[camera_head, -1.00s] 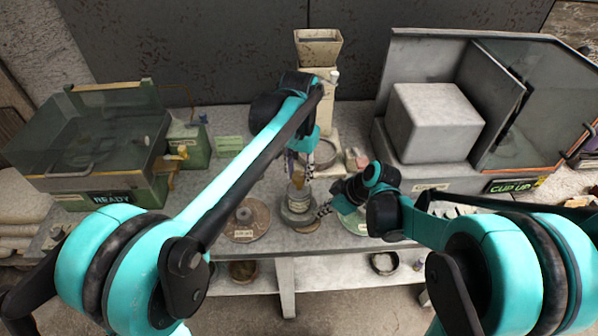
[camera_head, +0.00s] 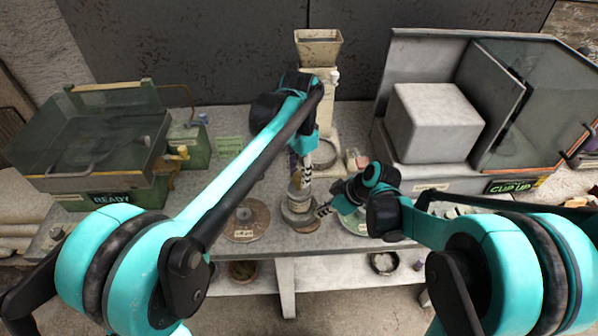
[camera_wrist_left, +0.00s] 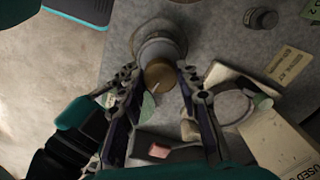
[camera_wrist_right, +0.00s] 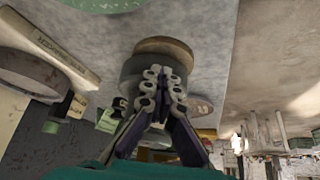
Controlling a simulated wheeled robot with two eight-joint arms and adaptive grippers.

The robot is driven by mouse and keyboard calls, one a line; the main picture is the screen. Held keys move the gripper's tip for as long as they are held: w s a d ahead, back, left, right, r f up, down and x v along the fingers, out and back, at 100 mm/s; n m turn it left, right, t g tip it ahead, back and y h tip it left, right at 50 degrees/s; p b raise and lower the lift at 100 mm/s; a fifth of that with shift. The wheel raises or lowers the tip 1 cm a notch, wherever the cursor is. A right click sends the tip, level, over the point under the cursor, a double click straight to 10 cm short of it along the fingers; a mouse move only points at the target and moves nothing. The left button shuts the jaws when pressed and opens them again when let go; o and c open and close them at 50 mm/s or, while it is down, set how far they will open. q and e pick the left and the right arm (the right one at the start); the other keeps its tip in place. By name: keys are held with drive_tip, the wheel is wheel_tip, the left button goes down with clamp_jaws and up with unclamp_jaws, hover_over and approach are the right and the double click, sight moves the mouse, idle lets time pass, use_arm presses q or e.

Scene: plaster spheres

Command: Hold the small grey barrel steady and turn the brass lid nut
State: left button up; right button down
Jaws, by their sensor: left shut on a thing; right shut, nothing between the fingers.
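The small grey barrel (camera_head: 297,206) stands on a round brown base (camera_head: 308,228) near the table's front edge. It also shows in the left wrist view (camera_wrist_left: 160,47), with the round brass lid nut (camera_wrist_left: 159,74) on its top. My left gripper (camera_head: 302,186) comes down from above and is shut on the brass nut, one finger on each side; in the head view it hides most of the nut. My right gripper (camera_head: 322,211) is shut and empty. Its fingertips (camera_wrist_right: 163,80) are right in front of the barrel's side (camera_wrist_right: 140,66); I cannot tell whether they touch.
A brown disc (camera_head: 246,232) with a knob lies left of the barrel, a green disc (camera_head: 357,228) to the right. A cream hopper (camera_head: 318,50) stands behind. A glass-lidded tank (camera_head: 95,150) fills the left side, a grey cabinet (camera_head: 425,70) the right.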

sight(299, 176)
use_arm(q)
drive_tip(key=shift+s+d, duration=0.1)
use_arm(e)
drive_tip(key=shift+a, duration=0.1)
use_arm(q)
drive_tip(key=o, duration=1.2)
wheel_tip(299, 176, up, 12)
drive_tip(key=shift+f, duration=0.1)
use_arm(e)
drive_tip(key=shift+d+r, duration=0.2)
drive_tip(key=v, duration=0.6)
drive_tip(key=shift+r, duration=0.2)
idle(0.4)
